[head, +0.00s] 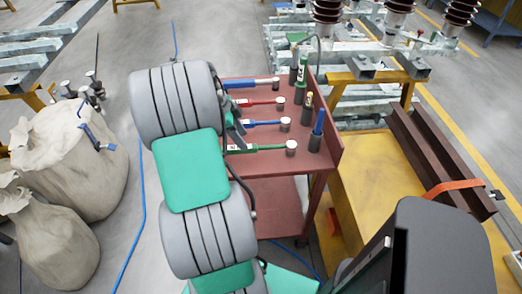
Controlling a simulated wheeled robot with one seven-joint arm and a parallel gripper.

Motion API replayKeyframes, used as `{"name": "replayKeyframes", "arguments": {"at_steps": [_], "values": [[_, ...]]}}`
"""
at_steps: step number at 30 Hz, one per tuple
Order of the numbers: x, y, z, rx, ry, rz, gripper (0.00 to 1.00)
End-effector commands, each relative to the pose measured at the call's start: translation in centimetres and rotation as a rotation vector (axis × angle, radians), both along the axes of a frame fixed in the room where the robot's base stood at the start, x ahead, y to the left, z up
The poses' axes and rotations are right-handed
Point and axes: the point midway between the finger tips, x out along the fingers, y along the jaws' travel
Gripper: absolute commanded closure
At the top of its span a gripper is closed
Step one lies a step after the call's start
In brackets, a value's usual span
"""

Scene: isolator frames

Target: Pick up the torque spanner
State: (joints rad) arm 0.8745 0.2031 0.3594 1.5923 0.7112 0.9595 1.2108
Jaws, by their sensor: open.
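Several spanner-like tools lie side by side on the red trolley's top (257,170). They have coloured shafts and pale round heads at the right: a dark blue one (252,84), a red one (258,102), a blue one (262,123) and a green one (264,148). I cannot tell which is the torque spanner. Their left ends are partly hidden by my arm. My gripper (236,126) shows only as dark parts at the trolley's left edge, near the left ends of the tools. It is open, and no tool is visibly held in it.
Upright dark cylinders (314,142) with coloured tops stand along the trolley's right side. A yellow platform (358,200) with brown beams is at the right. Pale sacks (75,165) stand at the left. A blue cable (138,225) runs along the floor.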

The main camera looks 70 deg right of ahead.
Motion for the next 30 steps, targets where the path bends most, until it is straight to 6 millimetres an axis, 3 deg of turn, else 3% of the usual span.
{"name": "replayKeyframes", "arguments": {"at_steps": [10,18,30], "values": [[-1.4,-0.5,-5.3,0.004,0.001,0.006,0.51],[-1.5,-0.6,-5.9,0.002,-0.001,0.009,0.51],[-1.5,-0.6,-5.8,0.002,-0.002,0.010,0.84]]}}
